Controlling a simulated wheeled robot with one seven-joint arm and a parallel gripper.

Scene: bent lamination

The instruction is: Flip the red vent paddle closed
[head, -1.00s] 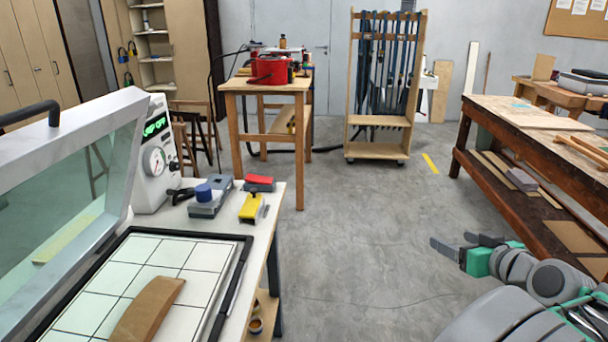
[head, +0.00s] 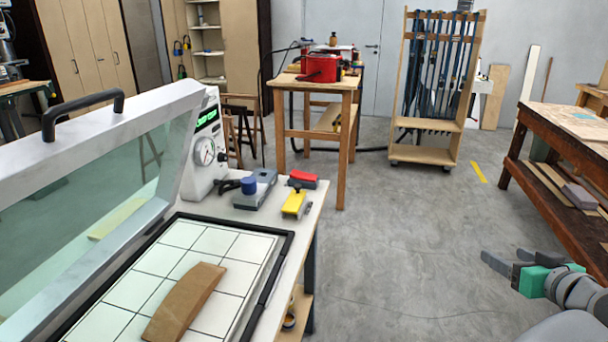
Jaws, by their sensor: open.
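The red vent paddle (head: 302,175) sits on a small dark grey valve body at the back right of the bench top, beside the press. It looks tilted up a little, but it is too small to tell its exact angle. A yellow paddle (head: 294,202) on a similar grey body lies just in front of it. A blue knob (head: 249,185) on a grey block is to its left. My gripper (head: 507,264) is at the lower right, over the floor, open and empty, far from the paddle.
The framed glass lid (head: 90,185) stands raised at the left. A bent wooden piece (head: 186,303) lies on the white gridded bed (head: 215,240). A gauge box (head: 207,150) stands behind. Floor (head: 400,260) between bench and workbench (head: 560,170) is clear.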

